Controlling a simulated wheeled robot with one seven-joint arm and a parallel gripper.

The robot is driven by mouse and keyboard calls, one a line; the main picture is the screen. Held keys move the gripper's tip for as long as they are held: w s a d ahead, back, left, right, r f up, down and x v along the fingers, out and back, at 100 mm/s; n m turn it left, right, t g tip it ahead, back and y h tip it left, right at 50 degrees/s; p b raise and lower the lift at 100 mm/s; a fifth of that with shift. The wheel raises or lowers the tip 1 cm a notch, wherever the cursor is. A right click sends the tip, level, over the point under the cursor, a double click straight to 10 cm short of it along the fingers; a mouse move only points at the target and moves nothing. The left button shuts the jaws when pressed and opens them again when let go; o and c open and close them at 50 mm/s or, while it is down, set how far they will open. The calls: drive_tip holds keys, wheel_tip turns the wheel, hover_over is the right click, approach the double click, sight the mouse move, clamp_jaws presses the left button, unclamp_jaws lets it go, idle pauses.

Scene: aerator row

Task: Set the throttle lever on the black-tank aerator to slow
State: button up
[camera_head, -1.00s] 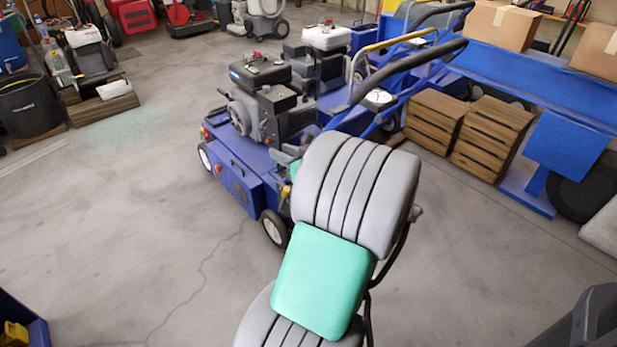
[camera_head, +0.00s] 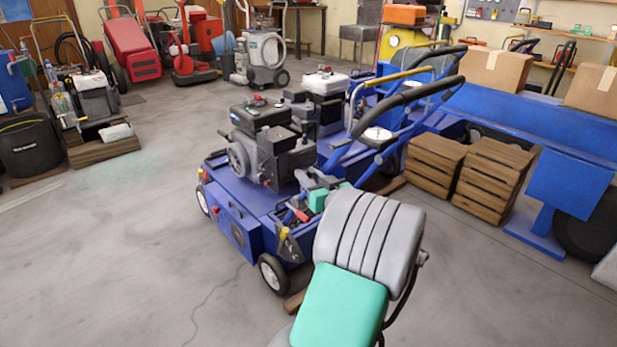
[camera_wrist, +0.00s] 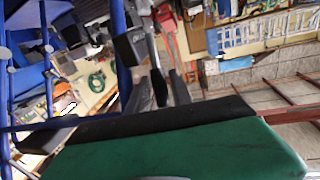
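The black-tank aerator (camera_head: 262,112) stands near the middle of the head view, with a blue deck, dark engine and a handle rising to the right. A round white plate (camera_head: 378,135) shows by its handle. I cannot make out the throttle lever or its setting. My grey and green arm reaches from the bottom and covers the aerator's near right corner. My gripper (camera_wrist: 160,90) shows two dark fingers with a gap between them in the wrist view; a dark part shows in the gap, apparently beyond. I cannot tell that it touches anything.
A white-tank aerator (camera_head: 325,82) stands close behind. Wooden crates (camera_head: 434,165) and a blue bench (camera_head: 530,105) with cardboard boxes (camera_head: 497,70) are at right. A black bin (camera_head: 30,147) is at left. The floor at front left is clear.

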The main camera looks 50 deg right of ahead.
clamp_jaws()
idle(1.2)
